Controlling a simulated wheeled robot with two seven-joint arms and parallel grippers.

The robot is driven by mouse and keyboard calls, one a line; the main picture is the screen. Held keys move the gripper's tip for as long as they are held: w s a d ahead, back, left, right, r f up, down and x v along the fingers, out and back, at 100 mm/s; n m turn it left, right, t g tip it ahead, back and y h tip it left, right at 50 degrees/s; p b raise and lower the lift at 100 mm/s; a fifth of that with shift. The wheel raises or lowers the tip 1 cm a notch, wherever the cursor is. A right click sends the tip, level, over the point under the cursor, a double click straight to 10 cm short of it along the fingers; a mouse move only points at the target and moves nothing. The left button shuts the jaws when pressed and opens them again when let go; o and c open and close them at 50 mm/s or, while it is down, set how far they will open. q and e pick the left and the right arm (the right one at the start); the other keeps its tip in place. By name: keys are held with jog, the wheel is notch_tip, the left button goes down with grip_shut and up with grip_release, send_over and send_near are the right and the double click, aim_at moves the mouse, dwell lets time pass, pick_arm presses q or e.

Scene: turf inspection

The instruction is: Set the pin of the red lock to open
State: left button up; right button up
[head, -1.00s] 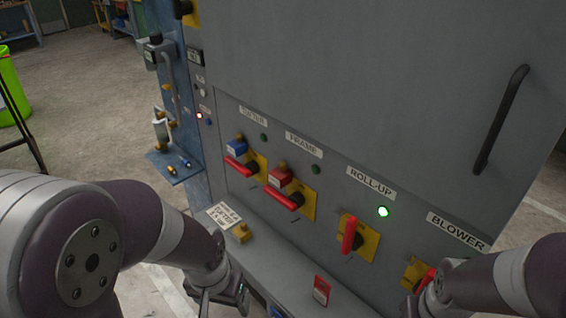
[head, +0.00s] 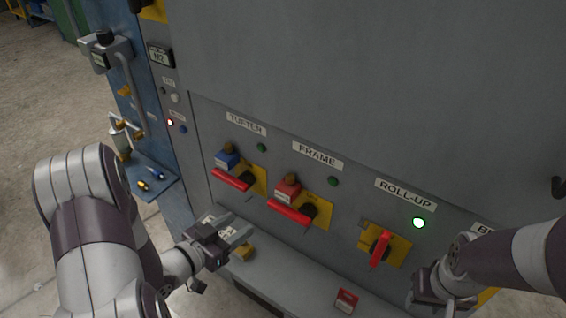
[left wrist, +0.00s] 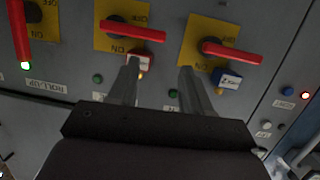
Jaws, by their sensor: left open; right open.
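The red lock (head: 287,190) sits on the yellow FRAME switch plate (head: 318,213), above its red handle (head: 289,211). A small brass piece (head: 292,178) shows at its top; the pin's setting is too small to tell. The red lock also shows upside down in the left wrist view (left wrist: 141,62), by one fingertip and partly covered. My left gripper (head: 243,228) is open and empty, below and left of the red lock in the head view. Its fingers (left wrist: 160,67) point toward the panel. My right gripper (head: 424,302) is open at the lower right, below the ROLL-UP switch.
A blue lock (head: 227,157) with a red handle (head: 232,180) is at the TUFTER switch on the left. The ROLL-UP switch (head: 380,249) has a lit green lamp (head: 418,223). A ledge (head: 290,268) with a red tag (head: 346,301) runs below. A blue shelf (head: 152,188) stands left.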

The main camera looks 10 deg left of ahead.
aim_at(287, 179)
pick_arm(q)
jog(key=w+d+r+m+t+h, duration=0.1)
jog(key=w+d+r+t+h, duration=0.15)
jog(key=d+r, duration=0.3)
jog(key=shift+g, duration=0.25)
jog(key=w, duration=0.2)
jog(key=w+p, duration=0.1)
jog(key=w, duration=0.2)
jog(key=shift+w+d, duration=0.4)
jog(key=shift+p+x, duration=0.35)
jog(key=shift+x, duration=0.85)
jog(key=shift+w+d, duration=0.1)
jog(key=shift+d, duration=0.35)
jog(key=shift+w, duration=0.35)
jog(key=shift+s, duration=0.1)
grip_shut()
jog(key=shift+r, duration=0.1)
pick_arm(e)
jog(key=shift+s+d+r, duration=0.1)
jog(key=shift+d+r, duration=0.05)
jog(key=shift+r, duration=0.35)
jog(key=shift+s+d+r, duration=0.1)
jog(key=shift+r, duration=0.35)
